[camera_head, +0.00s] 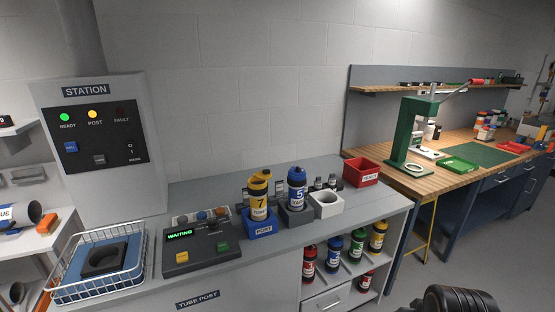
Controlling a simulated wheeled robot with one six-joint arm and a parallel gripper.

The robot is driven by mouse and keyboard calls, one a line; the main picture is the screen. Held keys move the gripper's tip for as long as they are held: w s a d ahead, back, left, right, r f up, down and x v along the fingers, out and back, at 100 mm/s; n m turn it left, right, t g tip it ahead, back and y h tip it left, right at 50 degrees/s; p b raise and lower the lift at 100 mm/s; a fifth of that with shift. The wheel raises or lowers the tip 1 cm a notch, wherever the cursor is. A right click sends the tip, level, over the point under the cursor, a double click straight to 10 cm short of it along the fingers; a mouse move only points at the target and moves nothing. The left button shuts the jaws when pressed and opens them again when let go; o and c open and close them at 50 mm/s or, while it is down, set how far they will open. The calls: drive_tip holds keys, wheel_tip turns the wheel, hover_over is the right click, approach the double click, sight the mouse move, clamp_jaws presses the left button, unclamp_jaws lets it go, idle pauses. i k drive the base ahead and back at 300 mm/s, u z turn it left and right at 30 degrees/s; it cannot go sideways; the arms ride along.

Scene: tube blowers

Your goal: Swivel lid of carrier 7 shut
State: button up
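Carrier 7 (259,208), yellow with a white label bearing a 7, stands upright in a blue holder marked PORT (262,228) on the grey counter. Its yellow lid (259,178) is at the top and looks out of line with the body, with a part sticking out to the left. The picture is too small to show exactly how far it is turned. Blue carrier 5 (297,190) stands close to its right in a grey holder (294,217). My gripper's fingers are not in view.
A control box reading WAITING (200,247) and a wire basket (60,292) are to the left. An empty white holder (325,204) and red bin (362,172) are to the right. Several carriers fill the shelf below. A dark ribbed part, apparently mine, shows at bottom right.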

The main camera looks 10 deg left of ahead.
sight(265, 175)
drive_tip(key=u, duration=0.5)
drive_tip(key=i, duration=1.3)
drive_tip(key=u, duration=0.75)
